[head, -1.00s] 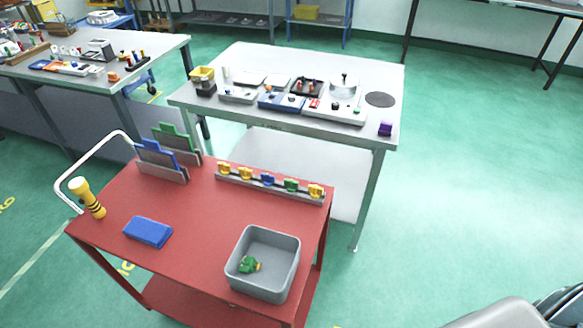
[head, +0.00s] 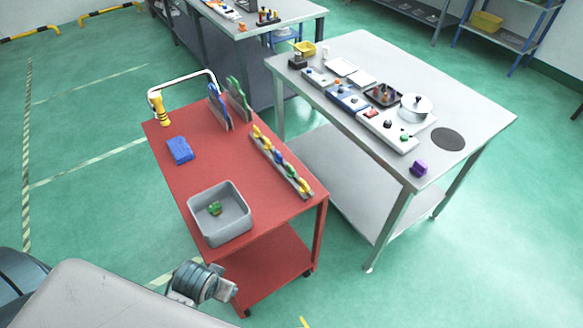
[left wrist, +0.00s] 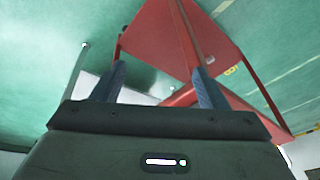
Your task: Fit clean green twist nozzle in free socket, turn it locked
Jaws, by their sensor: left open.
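A green nozzle (head: 291,171) stands in the rack (head: 275,168) on the red cart, in a row with yellow and blue ones. Another green piece (head: 214,208) with a yellowish part lies in the grey bin (head: 232,236) at the cart's near end. Whether either is clean, I cannot tell. Several fixtures, among them a pale block (head: 398,141), stand on the white table; a free socket cannot be made out. My left gripper (left wrist: 158,88) is open and empty in the left wrist view, with the red cart beyond its fingers. My right gripper is not in view.

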